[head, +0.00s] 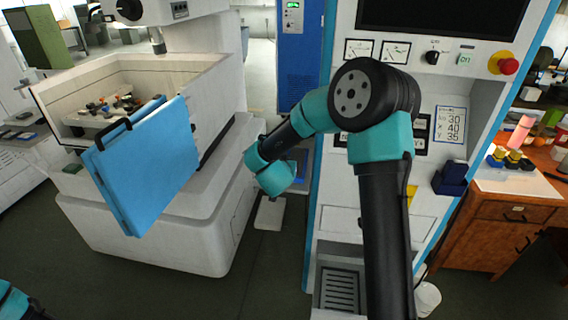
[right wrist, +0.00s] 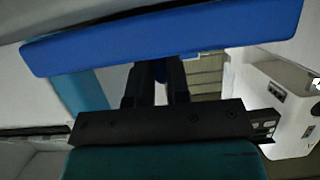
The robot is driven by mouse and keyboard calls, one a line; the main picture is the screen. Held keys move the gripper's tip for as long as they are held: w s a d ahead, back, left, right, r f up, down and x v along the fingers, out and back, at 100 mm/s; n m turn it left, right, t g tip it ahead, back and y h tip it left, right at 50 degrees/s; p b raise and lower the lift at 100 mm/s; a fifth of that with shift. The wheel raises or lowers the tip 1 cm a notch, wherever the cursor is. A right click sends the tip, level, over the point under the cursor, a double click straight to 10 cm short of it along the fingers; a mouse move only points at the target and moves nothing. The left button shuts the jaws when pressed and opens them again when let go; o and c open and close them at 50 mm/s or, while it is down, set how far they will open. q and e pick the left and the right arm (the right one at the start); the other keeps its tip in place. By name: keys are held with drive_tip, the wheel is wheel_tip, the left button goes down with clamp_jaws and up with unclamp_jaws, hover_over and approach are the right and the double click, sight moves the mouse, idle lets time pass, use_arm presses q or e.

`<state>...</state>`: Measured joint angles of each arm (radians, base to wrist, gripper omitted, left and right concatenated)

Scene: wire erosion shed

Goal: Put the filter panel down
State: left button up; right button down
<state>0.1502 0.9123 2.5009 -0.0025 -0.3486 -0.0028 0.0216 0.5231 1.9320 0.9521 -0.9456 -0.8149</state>
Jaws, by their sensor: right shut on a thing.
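The filter panel (head: 150,165) is a flat blue slab with a black handle (head: 113,134) on its upper left edge. In the head view it stands tilted in front of the white machine's open tank (head: 215,80). Whether it touches the machine cannot be told. In the right wrist view, the panel (right wrist: 165,42) crosses the top as a bright blue band, at the dark fingers of my right gripper (right wrist: 155,85). That gripper is shut on the panel; its grip point is partly hidden. My left gripper is out of view; only a bit of my left arm shows at bottom left.
A control cabinet (head: 432,70) with a red stop button (head: 508,66) stands at right centre, behind my right arm. A wooden bench (head: 510,210) with small items is at far right. A white bin (head: 427,299) stands by the cabinet. Dark floor (head: 120,285) is clear at front left.

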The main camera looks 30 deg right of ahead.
drive_tip(key=shift+f, duration=0.15)
drive_tip(key=c, duration=1.1)
unclamp_jaws()
drive_tip(key=shift+s+a+r, duration=0.1)
drive_tip(key=shift+s+r, duration=0.05)
drive_tip(key=shift+r, duration=0.1)
drive_tip(key=v, duration=1.1)
drive_tip(key=shift+s+a, duration=0.2)
drive_tip(key=shift+s, duration=0.05)
drive_tip(key=shift+r, duration=0.1)
